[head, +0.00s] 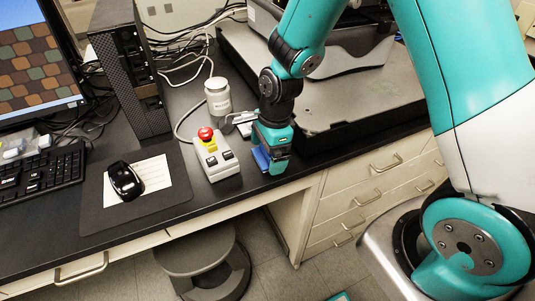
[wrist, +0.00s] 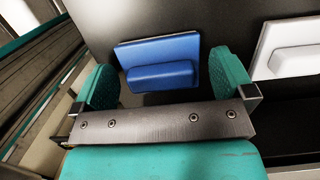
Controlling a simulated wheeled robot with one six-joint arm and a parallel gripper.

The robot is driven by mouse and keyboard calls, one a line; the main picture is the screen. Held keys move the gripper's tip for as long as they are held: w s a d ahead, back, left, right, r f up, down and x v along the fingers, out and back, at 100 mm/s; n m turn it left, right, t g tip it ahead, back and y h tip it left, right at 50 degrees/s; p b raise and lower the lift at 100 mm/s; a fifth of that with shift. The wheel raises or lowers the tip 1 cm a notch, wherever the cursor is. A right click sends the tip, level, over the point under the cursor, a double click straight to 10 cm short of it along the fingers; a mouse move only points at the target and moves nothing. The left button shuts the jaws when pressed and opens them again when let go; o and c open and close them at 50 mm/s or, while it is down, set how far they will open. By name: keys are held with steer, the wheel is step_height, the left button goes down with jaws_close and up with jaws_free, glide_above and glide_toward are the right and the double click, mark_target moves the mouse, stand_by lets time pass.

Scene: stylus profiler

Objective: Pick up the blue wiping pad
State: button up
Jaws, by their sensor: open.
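The blue wiping pad (wrist: 158,50) lies flat on the black bench top, with a raised blue grip block along its near side. In the wrist view it sits between the two teal fingers of my gripper (wrist: 160,84), with a gap on each side. The fingers are open and hold nothing. In the head view my gripper (head: 271,160) points down near the front edge of the bench. A blue edge of the pad (head: 261,159) shows at its left side; the rest is hidden behind the gripper.
A control box (head: 217,160) with a red button stands just left of my gripper. A white-lidded jar (head: 218,97) stands behind it. The profiler's grey base (head: 345,95) is close on the right. A mouse (head: 125,180) on a mat (head: 100,212) lies farther left.

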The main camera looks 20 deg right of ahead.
steer(key=c, duration=0.8)
step_height(320, 180, up, 20)
steer(key=shift+r, duration=0.1)
